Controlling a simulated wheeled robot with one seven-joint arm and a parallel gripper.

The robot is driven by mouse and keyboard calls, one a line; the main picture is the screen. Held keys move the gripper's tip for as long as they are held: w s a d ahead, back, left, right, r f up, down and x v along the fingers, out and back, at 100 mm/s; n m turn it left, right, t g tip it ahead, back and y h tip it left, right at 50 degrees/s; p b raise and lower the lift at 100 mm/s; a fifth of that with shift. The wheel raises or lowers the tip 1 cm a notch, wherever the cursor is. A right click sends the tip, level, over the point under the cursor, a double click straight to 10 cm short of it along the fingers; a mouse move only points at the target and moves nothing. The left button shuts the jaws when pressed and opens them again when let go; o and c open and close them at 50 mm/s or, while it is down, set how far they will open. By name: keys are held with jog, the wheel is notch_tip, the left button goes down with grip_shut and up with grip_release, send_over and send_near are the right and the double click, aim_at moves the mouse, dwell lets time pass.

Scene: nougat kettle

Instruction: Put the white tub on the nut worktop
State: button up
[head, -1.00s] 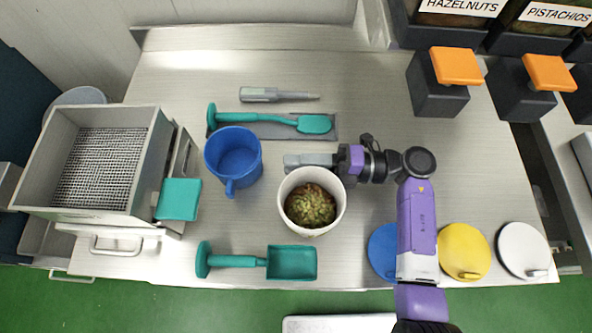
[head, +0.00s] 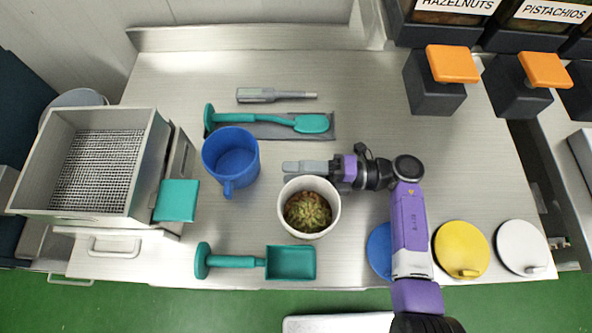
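The white tub (head: 325,228) stands upright on the steel nut worktop (head: 340,80), near its front middle. It holds a heap of greenish-brown nuts. My gripper (head: 300,167) lies just behind the tub's far rim, its grey fingers pointing left. From above, the fingers look close together. I cannot tell whether they touch the tub or have anything between them.
A blue jug (head: 232,158) stands left of the tub. A teal scoop (head: 288,263) lies in front; a teal spatula (head: 308,124) lies on a grey tray behind. Blue, yellow (head: 461,249) and white (head: 522,248) lids lie front right. A sieve box (head: 150,150) stands left.

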jog(key=shift+r, duration=0.1)
jog(key=shift+d, duration=0.1)
jog(key=d+b, duration=0.3)
jog(key=d, duration=0.7)
jog(key=shift+s+d, duration=0.15)
jog(key=shift+d, duration=0.05)
jog(key=shift+s+d, duration=0.1)
jog(key=shift+d, duration=0.6)
jog(key=shift+r, duration=0.1)
